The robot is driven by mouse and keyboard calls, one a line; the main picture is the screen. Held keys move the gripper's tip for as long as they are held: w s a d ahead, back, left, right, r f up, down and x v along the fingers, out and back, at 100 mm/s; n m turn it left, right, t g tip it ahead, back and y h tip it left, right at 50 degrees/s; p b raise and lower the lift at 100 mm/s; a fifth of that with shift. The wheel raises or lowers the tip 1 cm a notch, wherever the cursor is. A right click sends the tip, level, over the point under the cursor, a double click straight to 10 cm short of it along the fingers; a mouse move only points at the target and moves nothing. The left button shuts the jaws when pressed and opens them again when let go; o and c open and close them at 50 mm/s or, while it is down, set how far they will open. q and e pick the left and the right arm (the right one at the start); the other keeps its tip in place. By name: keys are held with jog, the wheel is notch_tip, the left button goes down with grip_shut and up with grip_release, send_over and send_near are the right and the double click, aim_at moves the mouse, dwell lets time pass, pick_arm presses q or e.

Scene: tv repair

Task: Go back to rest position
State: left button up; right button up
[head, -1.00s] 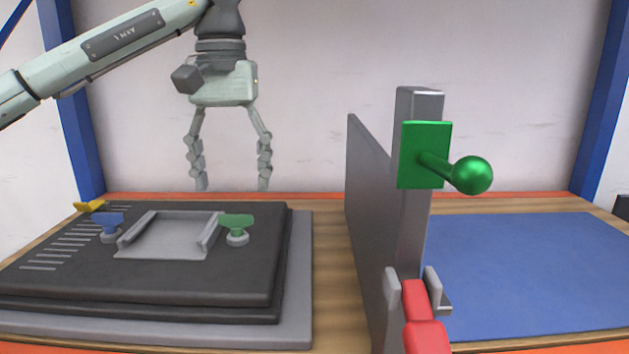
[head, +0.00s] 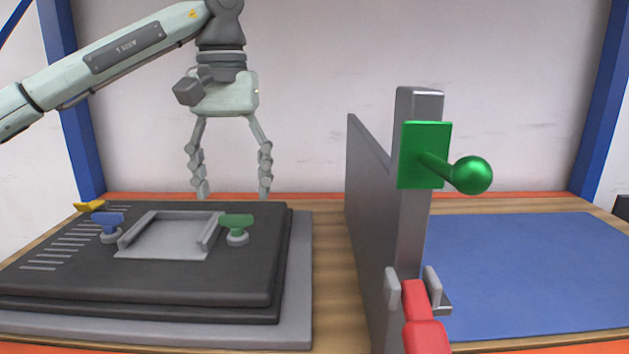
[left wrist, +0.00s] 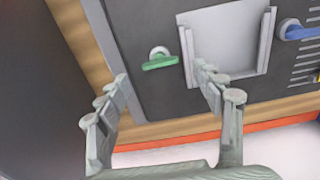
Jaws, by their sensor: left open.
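My left gripper (head: 233,180) is in the upper left of the head view, fingers pointing down. It is open with nothing between its fingers, above the far side of the dark panel (head: 150,280). In the left wrist view my left gripper (left wrist: 165,95) shows its two fingers spread apart over the panel's edge. A green knob (head: 237,222) and a blue knob (head: 108,219) sit on the panel, on either side of a grey bracket (head: 165,243). My right gripper is not in view.
A grey upright plate (head: 372,220) stands mid-table with a green block and ball handle (head: 425,155) and a red handle (head: 425,320) on it. A blue mat (head: 540,270) lies clear at right. A yellow piece (head: 90,206) sits at the panel's back left corner.

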aim_at(236, 215)
pick_arm(q)
notch_tip(236, 215, down, 4)
jog(key=shift+r, duration=0.1)
jog(key=n, duration=2.3)
jog(key=shift+n, duration=0.3)
